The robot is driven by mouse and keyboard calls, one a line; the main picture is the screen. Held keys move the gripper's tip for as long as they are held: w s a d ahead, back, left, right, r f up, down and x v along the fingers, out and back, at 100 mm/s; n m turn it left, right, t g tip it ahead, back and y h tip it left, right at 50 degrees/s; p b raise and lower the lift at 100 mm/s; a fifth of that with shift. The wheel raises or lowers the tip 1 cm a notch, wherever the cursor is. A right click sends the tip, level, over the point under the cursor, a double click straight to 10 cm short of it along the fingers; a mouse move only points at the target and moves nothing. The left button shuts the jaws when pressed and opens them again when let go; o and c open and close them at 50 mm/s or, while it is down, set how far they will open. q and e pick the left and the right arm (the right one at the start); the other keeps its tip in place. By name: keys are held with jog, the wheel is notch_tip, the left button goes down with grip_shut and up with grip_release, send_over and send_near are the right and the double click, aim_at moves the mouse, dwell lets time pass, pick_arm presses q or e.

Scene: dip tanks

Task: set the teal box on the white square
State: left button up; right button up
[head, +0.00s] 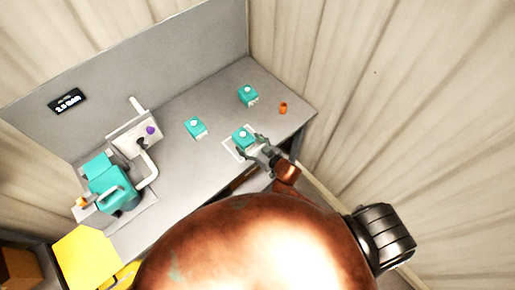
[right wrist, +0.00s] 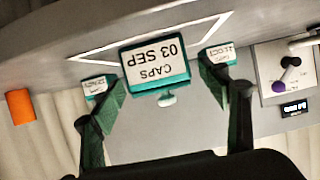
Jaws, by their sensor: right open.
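A teal box (head: 241,137) with a white round knob on top stands inside the white square (head: 226,144) outlined on the grey bench. In the right wrist view, which is upside down, the box (right wrist: 170,78) shows a label reading "CAPS 03 SEP". My right gripper (head: 253,146) is at the box's near side. In the wrist view its open fingers (right wrist: 164,85) stand on either side of the box, with gaps visible. Two other teal boxes stand farther back, one (head: 248,95) right and one (head: 195,127) left. My left gripper is not in view.
An orange cylinder (head: 283,108) stands near the bench's right end. A teal machine (head: 112,187) and a panel with a purple knob (head: 151,130) occupy the left part. A yellow bin (head: 83,253) is at lower left. The bench's back wall carries a display (head: 67,101).

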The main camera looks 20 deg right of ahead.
jog(key=v, duration=0.7)
jog(key=shift+s, duration=0.2)
